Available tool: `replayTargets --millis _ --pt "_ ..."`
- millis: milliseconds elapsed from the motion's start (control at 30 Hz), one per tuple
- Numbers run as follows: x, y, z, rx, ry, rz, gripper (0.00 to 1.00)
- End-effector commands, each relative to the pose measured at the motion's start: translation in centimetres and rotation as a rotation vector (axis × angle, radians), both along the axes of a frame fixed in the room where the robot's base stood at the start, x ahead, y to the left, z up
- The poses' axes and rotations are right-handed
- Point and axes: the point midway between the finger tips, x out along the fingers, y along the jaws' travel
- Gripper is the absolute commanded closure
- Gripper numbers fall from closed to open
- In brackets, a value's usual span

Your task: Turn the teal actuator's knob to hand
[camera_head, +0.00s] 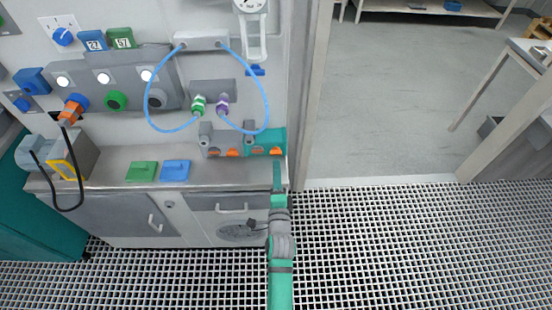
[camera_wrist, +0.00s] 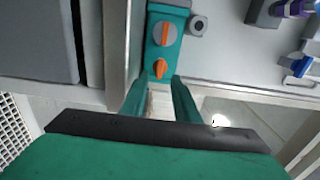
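The teal actuator (camera_head: 266,137) is at the right end of the bench in the head view, by the wall. It has two orange knobs on its face, a left one (camera_head: 256,150) and a right one (camera_head: 275,151). In the wrist view the teal actuator (camera_wrist: 178,52) shows one orange knob (camera_wrist: 165,34) farther up and another (camera_wrist: 160,69) lower, close to my fingertips. My gripper (camera_wrist: 159,80) is open, with nothing between its fingers. In the head view my gripper (camera_head: 278,163) is just in front of the actuator. Whether it touches the actuator I cannot tell.
A grey unit (camera_head: 215,140) with orange knobs sits left of the actuator. Blue tubes (camera_head: 268,100) loop above it. A door post (camera_head: 309,90) stands close on the right.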

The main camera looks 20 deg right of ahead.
Motion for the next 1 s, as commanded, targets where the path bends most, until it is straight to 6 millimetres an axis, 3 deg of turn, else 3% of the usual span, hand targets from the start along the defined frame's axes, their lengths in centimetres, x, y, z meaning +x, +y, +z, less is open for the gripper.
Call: replayTargets --millis 100,333,800,933,1000 --pt "2.0 -0.6 0.1 -0.002 -0.002 0.000 0.72" --pt "4.7 -1.4 0.0 -0.003 0.001 0.000 0.72" --pt "5.8 -1.7 0.0 -0.002 0.002 0.000 0.72" --pt "5.8 -1.7 0.0 -0.002 0.002 0.000 1.00" --pt "5.8 -1.7 0.0 -0.002 0.002 0.000 1.00"
